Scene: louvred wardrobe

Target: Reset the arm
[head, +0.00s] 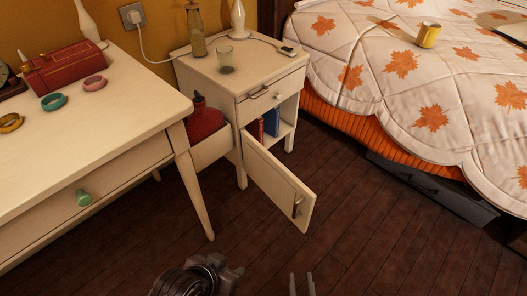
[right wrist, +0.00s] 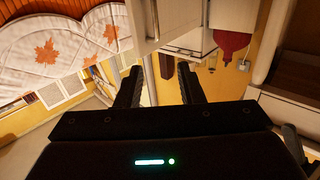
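My right gripper (head: 302,284) shows at the bottom edge of the head view, two thin grey fingertips pointing up with a gap between them. In the right wrist view its two dark fingers (right wrist: 159,85) stand apart, with nothing seen gripped. It is below the open door in the head picture. Part of my left arm, a dark round mechanism (head: 200,277), shows at the bottom left of it; its fingertips cannot be made out. The cream nightstand (head: 255,78) has its lower door (head: 277,182) swung open, with a dark handle (head: 297,206).
A cream desk (head: 105,125) stands left, with a red box (head: 65,70) and several bangles on it. A bed (head: 400,90) with a yellow cup (head: 428,35) is right.

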